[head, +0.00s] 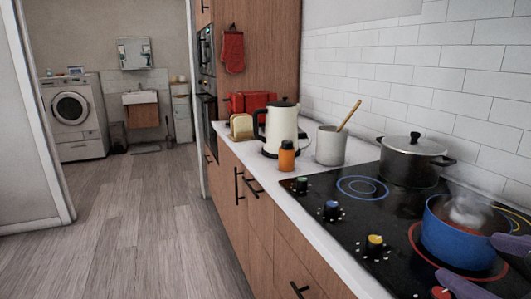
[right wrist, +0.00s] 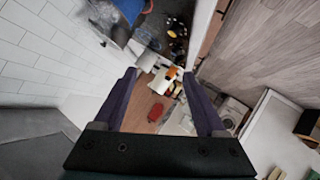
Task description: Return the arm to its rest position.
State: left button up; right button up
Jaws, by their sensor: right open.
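My right gripper shows at the lower right edge of the head view (head: 466,257) as two purple fingers spread apart. It is near the blue pot (head: 455,240) on the cooktop; the picture does not show whether they touch. In the right wrist view my right gripper (right wrist: 160,74) is open, with nothing between the fingers. The rest of my right arm is outside the head view. My left gripper is not in view.
Steam rises from the blue pot. A dark lidded pot (head: 412,160), a grey canister (head: 330,146), an orange bottle (head: 287,156) and a white kettle (head: 281,128) stand along the counter. The wooden floor (head: 140,220) at left is clear.

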jog(key=s+a+f+m+g+y+p, duration=0.1)
jog(key=s+a+f+m+g, duration=0.2)
jog(key=s, duration=0.6)
jog(key=s+f+g+y+p, duration=0.1)
jog(key=s+f+g+p, duration=0.15)
jog(key=s+g, duration=0.5)
pick_arm(q)
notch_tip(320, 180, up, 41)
jog(key=p, duration=3.6)
pick_arm(e)
notch_tip(320, 180, up, 37)
jog(key=t, duration=0.2)
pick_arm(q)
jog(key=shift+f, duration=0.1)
pick_arm(e)
jog(key=shift+s+f, duration=0.1)
jog(key=shift+f, duration=0.1)
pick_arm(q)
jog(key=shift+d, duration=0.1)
